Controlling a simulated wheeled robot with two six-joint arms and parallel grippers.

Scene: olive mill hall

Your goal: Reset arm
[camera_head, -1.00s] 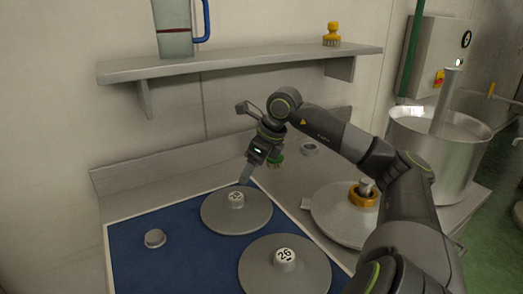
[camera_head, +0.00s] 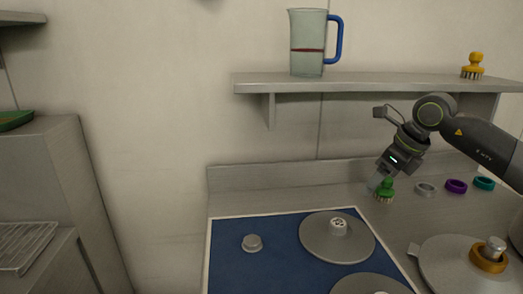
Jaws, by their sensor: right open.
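I cannot tell whether a finger touches the brush. My right arm comes in from the right edge. My left gripper is not in view.
A blue mat (camera_head: 275,240) on the counter bears a grey disc (camera_head: 318,244) and a small grey knob (camera_head: 252,243). A lid with a brass collar (camera_head: 489,255) lies right. Several rings, one purple (camera_head: 456,186), lie behind. A shelf (camera_head: 400,84) above holds a jug (camera_head: 307,45).

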